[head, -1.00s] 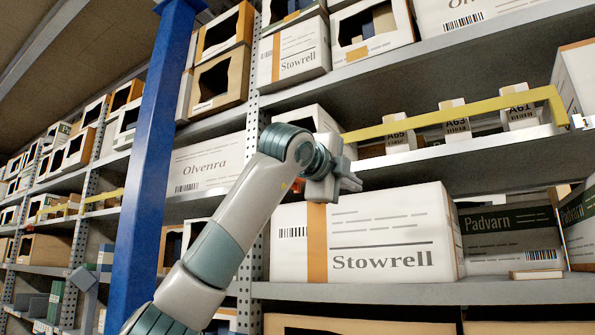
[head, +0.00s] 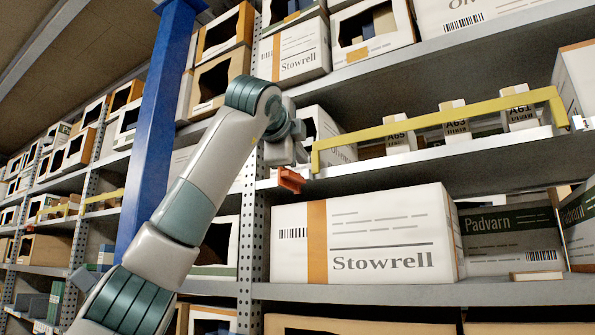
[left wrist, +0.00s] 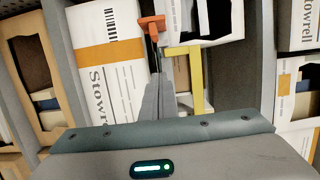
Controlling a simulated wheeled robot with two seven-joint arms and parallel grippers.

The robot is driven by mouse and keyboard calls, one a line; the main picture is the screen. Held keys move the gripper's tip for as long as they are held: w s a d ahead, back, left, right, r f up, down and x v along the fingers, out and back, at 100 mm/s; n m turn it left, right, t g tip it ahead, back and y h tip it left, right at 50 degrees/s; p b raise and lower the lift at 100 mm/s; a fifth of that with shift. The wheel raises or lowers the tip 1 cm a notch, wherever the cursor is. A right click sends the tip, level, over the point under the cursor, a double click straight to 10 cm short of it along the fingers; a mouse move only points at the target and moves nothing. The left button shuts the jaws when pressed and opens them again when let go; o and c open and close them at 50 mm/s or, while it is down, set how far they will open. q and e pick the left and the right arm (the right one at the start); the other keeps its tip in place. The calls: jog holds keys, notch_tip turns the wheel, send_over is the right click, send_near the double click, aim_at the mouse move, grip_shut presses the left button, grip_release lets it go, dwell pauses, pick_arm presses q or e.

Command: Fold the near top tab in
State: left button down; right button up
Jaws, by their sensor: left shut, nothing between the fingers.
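A small orange tab (head: 291,180) sticks out at the front of the middle shelf edge, by the perforated rack post; it is the only tab-like piece I can make out nearby. The left wrist view shows it as an orange piece (left wrist: 152,24) beyond the fingertips. My left gripper (head: 299,150) is just above the orange tab in the head view, and its fingers are partly hidden. In the left wrist view its fingers (left wrist: 158,85) are together and empty, pointing toward the orange piece. I cannot tell whether they touch it. My right gripper is not in view.
A yellow bar (head: 440,117) runs along the middle shelf front, its bent near end close to my left gripper. A white Stowrell carton (head: 385,225) stands on the shelf below. A blue post (head: 150,150) rises left of my arm. Small labelled boxes stand behind the bar.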

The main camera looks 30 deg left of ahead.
aim_at(292, 178)
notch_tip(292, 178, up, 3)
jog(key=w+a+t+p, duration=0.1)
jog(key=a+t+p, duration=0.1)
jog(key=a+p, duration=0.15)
pick_arm(q)
jog(key=w+a+p, duration=0.2)
jog(key=w+a, duration=0.4)
jog(key=w, duration=0.3)
jog(key=shift+w+p, duration=0.25)
jog(key=shift+p, duration=0.15)
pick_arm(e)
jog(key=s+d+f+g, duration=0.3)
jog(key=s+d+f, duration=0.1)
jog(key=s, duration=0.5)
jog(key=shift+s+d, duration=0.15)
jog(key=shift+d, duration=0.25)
pick_arm(q)
jog(key=shift+a+m+h, duration=0.15)
jog(key=shift+m+h, duration=0.15)
jog(key=shift+h, duration=0.2)
jog(key=shift+s+a+m+h, duration=0.15)
jog(key=shift+m+h, duration=0.35)
jog(key=shift+h, duration=0.3)
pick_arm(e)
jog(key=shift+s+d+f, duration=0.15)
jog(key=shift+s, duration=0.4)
